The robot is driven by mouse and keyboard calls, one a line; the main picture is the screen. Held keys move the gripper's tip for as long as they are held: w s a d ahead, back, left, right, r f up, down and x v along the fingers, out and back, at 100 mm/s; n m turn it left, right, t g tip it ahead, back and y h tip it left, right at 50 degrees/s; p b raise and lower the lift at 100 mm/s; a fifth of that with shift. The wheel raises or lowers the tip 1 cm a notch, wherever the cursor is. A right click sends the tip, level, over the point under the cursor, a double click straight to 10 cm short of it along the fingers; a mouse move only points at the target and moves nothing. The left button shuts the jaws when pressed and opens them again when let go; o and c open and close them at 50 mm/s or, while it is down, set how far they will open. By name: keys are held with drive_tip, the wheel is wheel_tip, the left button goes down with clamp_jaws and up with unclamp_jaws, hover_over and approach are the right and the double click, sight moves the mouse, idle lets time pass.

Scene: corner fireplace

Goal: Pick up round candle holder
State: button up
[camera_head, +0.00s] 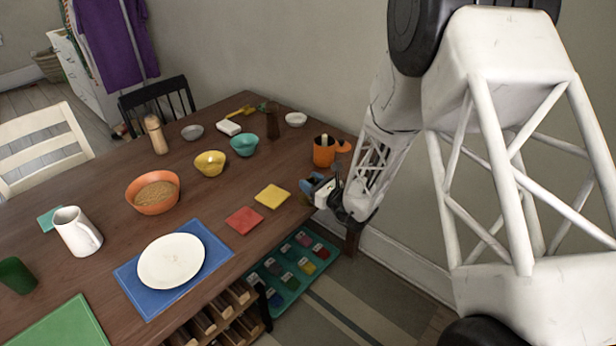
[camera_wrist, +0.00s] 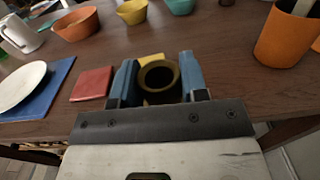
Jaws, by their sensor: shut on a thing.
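The round candle holder (camera_wrist: 160,80) is a small dark ring-shaped cup with a brassy rim, seen from its open end in the wrist view. It sits between the blue fingers of my gripper (camera_wrist: 159,82), which is shut on it. In the head view my gripper (camera_head: 313,188) is at the right end of the wooden table, just right of the yellow square (camera_head: 272,196). I cannot make out the holder clearly there. I cannot tell whether it touches the table.
An orange pot (camera_head: 324,152) stands behind my gripper. A red square (camera_head: 244,221), a white plate (camera_head: 171,261) on a blue mat, and orange (camera_head: 153,207), yellow (camera_head: 210,163) and teal (camera_head: 244,145) bowls are to the left. A teal tray (camera_head: 270,284) lies below the table edge.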

drive_tip(key=shift+s, duration=0.5)
idle(0.4)
